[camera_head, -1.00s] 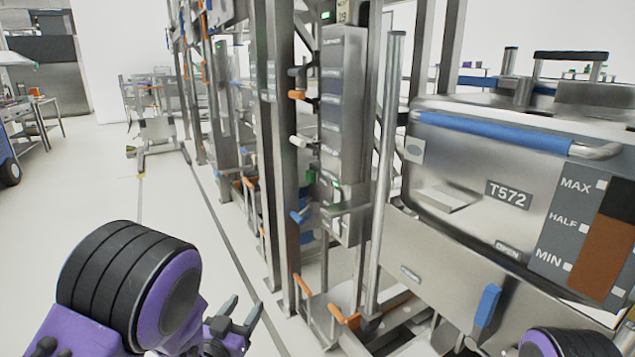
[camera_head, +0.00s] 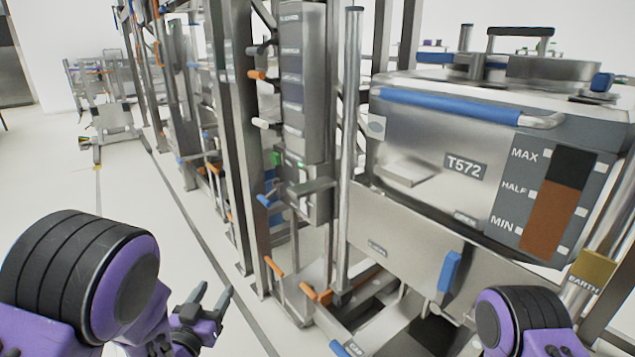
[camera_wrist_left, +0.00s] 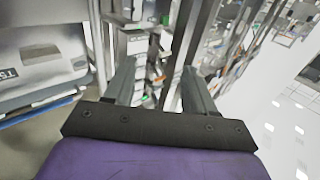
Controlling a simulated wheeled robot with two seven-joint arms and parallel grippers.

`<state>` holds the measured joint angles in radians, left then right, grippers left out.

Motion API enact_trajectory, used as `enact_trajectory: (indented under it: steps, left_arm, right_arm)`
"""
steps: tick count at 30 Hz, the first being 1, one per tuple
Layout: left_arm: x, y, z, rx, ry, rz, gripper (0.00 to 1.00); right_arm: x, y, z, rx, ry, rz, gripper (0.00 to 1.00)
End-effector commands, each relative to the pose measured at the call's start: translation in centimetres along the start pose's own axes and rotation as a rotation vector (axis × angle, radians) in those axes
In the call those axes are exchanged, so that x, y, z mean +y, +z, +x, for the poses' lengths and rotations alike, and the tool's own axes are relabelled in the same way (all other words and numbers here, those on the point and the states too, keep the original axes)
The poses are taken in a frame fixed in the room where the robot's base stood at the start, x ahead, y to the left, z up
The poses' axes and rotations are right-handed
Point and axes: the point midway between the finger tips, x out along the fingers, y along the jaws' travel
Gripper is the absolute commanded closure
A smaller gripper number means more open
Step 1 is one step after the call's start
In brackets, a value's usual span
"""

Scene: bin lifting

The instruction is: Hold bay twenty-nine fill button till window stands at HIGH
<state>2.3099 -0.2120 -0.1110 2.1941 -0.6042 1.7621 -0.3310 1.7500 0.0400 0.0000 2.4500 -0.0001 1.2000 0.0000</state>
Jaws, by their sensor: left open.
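A steel bin marked T572 (camera_head: 405,150) stands at the right in the head view. Its level window (camera_head: 552,200) has MAX, HALF and MIN marks, with brown fill up to about HALF and dark above. Left of it a grey control column (camera_head: 303,85) carries several labels and levers. A small green part (camera_head: 277,158) shows low on the column; I cannot tell whether it is the fill button. The bay number is not readable. My left gripper (camera_head: 213,300) is open and empty, low in front of the rack. My right gripper is out of view.
A steel post (camera_head: 348,150) stands between column and bin. Orange-handled levers (camera_head: 275,267) stick out low at the rack's foot. A blue-handled bar (camera_head: 450,272) hangs below the bin. White floor (camera_head: 130,180) at the left is clear.

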Motion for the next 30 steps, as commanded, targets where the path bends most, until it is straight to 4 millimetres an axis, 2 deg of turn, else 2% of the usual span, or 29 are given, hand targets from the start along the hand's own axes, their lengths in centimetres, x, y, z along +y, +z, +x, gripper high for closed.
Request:
enact_trajectory:
  steps: [2,5,7,8,11,12,13,15,18,19,21,23,30]
  left_arm:
    - [0.0,0.0,0.0,0.000,0.000,0.000,0.45]
    - [-0.2,0.5,-0.5,-0.028,-0.013,-0.011,0.74]
    - [-1.0,2.5,-2.3,-0.131,-0.065,-0.052,0.97]
    - [-1.4,3.8,-3.8,-0.202,-0.101,-0.078,1.00]
    - [-2.8,9.3,-11.5,-0.499,-0.264,-0.186,1.00]
    - [-3.0,11.2,-15.2,-0.620,-0.335,-0.227,1.00]
    - [-3.1,12.3,-18.0,-0.705,-0.387,-0.255,1.00]
    - [-3.0,14.1,-24.3,-0.879,-0.497,-0.310,1.00]
    - [-2.6,15.1,-31.0,-1.054,-0.619,-0.359,1.00]
    - [-2.5,15.2,-32.3,-1.088,-0.643,-0.369,1.00]
    - [-2.1,15.4,-34.4,-1.141,-0.683,-0.383,1.00]
    - [-2.0,15.6,-35.2,-1.160,-0.697,-0.388,1.00]
    - [-2.0,15.8,-35.1,-1.159,-0.697,-0.387,1.00]
  right_arm:
    - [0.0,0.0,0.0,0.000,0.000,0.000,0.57]
    - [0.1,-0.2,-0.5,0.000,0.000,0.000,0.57]
    - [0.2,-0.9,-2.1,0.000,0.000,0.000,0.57]
    - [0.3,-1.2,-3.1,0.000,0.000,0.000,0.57]
    - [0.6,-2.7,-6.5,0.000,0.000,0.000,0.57]
    - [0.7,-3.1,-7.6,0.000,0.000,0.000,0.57]
    - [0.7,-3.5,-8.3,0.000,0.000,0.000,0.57]
    - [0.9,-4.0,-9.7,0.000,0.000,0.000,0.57]
    - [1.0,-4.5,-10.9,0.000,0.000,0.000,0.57]
    - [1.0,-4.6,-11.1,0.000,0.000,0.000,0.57]
    - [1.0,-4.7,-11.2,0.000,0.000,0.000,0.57]
    - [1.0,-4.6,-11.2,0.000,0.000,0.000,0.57]
    - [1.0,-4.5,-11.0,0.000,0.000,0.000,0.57]
